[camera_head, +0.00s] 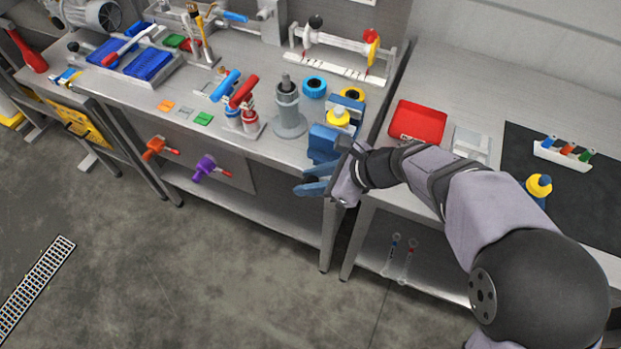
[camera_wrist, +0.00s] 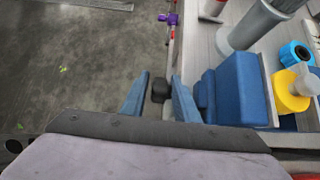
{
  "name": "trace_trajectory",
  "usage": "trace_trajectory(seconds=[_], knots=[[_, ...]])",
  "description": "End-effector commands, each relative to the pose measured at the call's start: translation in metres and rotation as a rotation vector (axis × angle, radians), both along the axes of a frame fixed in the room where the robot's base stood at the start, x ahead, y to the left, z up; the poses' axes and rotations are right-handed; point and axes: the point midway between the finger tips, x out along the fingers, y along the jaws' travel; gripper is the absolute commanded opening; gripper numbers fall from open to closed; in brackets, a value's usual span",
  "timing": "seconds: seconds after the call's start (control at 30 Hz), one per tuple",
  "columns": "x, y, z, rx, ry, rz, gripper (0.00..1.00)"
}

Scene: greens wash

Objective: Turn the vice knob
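The blue vice (camera_head: 323,142) sits at the front right corner of the left workbench; its body shows at the right of the wrist view (camera_wrist: 237,90). My gripper (camera_head: 303,183) is beside the vice, in front of the bench edge, with its two blue fingers apart. In the wrist view, a small black knob (camera_wrist: 160,89) appears between my fingers (camera_wrist: 160,96), with narrow gaps at its sides. It looks like the vice knob, but its link to the vice is hidden. The knob is not visible in the head view.
Orange (camera_head: 155,147) and purple (camera_head: 205,167) valves project from the bench front. The space before the bench is open floor.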

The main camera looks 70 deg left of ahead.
Motion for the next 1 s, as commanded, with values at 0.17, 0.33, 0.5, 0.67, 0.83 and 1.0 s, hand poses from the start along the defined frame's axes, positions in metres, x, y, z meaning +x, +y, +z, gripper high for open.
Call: trace_trajectory(seconds=[0.17, 0.33, 0.5, 0.67, 0.83, 1.0], knots=[[0.000, 0.000, 0.000, 0.000, 0.000, 0.000, 0.00], [0.000, 0.000, -0.001, 0.004, 0.004, 0.000, 0.00], [0.001, 0.000, -0.003, 0.024, 0.022, -0.001, 0.00], [0.002, -0.001, -0.006, 0.065, 0.064, -0.002, 0.00], [0.003, -0.002, -0.009, 0.132, 0.130, -0.003, 0.00], [0.004, -0.003, -0.010, 0.212, 0.210, -0.003, 0.00]])
